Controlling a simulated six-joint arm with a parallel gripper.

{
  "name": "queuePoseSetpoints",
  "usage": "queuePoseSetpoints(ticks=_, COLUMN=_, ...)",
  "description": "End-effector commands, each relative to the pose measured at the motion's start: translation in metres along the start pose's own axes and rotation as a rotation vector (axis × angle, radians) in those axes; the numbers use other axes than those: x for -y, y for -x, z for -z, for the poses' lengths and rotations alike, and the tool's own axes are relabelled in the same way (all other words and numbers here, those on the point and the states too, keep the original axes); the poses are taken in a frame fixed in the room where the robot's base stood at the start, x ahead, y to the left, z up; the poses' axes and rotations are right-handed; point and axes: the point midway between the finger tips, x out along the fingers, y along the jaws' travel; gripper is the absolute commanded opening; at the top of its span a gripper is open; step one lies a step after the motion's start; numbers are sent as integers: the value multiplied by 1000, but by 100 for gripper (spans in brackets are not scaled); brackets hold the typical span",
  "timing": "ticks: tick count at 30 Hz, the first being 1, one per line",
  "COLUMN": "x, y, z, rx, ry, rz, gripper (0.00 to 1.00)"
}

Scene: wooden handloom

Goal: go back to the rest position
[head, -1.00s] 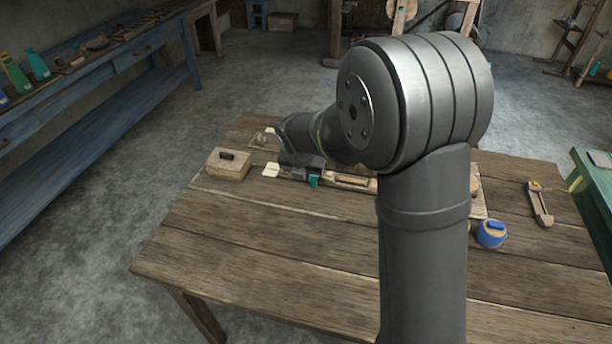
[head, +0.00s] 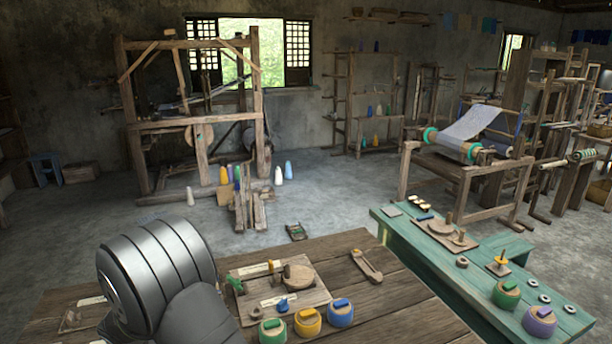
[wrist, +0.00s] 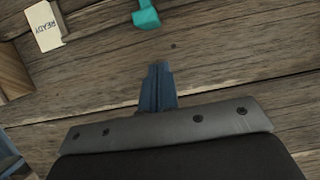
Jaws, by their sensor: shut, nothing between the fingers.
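My gripper (wrist: 157,85) shows in the wrist view with its fingers together and nothing between them. It is over bare wooden table boards (wrist: 230,55). A teal piece (wrist: 146,15) lies ahead of the fingertips, apart from them. A white card marked READY (wrist: 45,25) lies at the upper left. In the head view my arm fills the lower left, and my gripper is hidden there.
In the head view a board (head: 300,297) with small parts lies on the table. Green (head: 272,332), yellow (head: 308,322) and blue (head: 340,313) lidded pots stand before it. A wooden shuttle (head: 367,266) lies right. A green bench (head: 440,262) stands beyond. A wooden block (wrist: 12,72) is left in the wrist view.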

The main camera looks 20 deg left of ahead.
Motion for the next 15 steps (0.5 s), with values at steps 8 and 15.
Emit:
queuePoseSetpoints(ticks=8, x=-1, y=-1, z=-9, rx=7, ry=-1, rz=-3, gripper=0)
queuePoseSetpoints(ticks=15, x=0, y=1, z=-4, rx=6, ry=-2, rz=-3, gripper=0)
